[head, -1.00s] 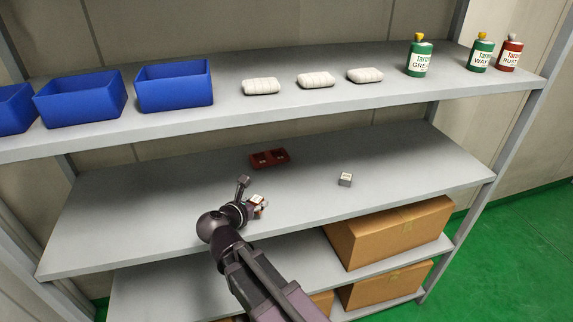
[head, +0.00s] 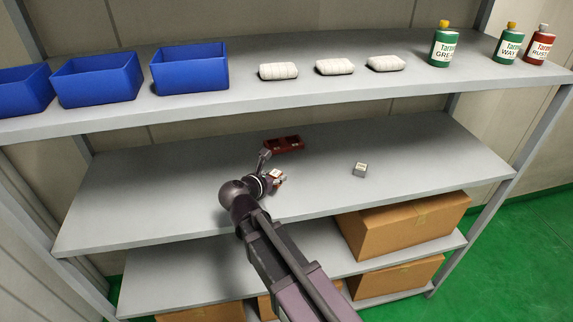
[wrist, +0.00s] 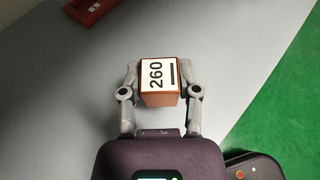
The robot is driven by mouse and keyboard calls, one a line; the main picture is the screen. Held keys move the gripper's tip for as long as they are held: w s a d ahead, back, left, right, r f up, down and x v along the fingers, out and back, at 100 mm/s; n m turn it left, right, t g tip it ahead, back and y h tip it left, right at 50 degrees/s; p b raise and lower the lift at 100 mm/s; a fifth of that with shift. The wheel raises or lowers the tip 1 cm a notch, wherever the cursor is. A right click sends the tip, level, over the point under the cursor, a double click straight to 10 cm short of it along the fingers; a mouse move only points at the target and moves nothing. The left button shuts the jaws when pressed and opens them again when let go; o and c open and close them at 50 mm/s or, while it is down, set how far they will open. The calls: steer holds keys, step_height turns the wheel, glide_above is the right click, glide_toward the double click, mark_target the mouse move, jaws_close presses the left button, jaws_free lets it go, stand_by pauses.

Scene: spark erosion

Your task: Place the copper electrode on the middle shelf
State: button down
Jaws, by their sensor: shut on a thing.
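My gripper (wrist: 159,88) is shut on a small copper-brown block, the copper electrode (wrist: 158,98), with a white label reading 260 on its top, in the wrist view. In the head view the electrode (head: 280,180) shows small and partly hidden at the end of my arm. My gripper is over the middle shelf (head: 430,160), near its front half. I cannot tell whether the electrode touches the shelf or is held just above it.
A dark red two-pocket tray (head: 284,144) lies behind my gripper on the middle shelf. A small grey block (head: 360,169) stands to the right. The upper shelf (head: 330,92) overhangs behind. Bare shelf lies left of my arm and at far right.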

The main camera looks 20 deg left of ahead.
glide_above(287, 172)
steer(key=s, duration=0.1)
steer(key=shift+s+f+b, duration=0.15)
steer(key=shift+f+b, duration=0.25)
steer(key=shift+f, duration=0.1)
steer(key=shift+w, duration=0.4)
steer(key=shift+w+f+b, duration=0.3)
steer(key=shift+f+b, duration=1.55)
steer(key=shift+c, duration=1.7)
jaws_free()
steer(key=shift+s+r, duration=0.1)
steer(key=shift+r, duration=0.05)
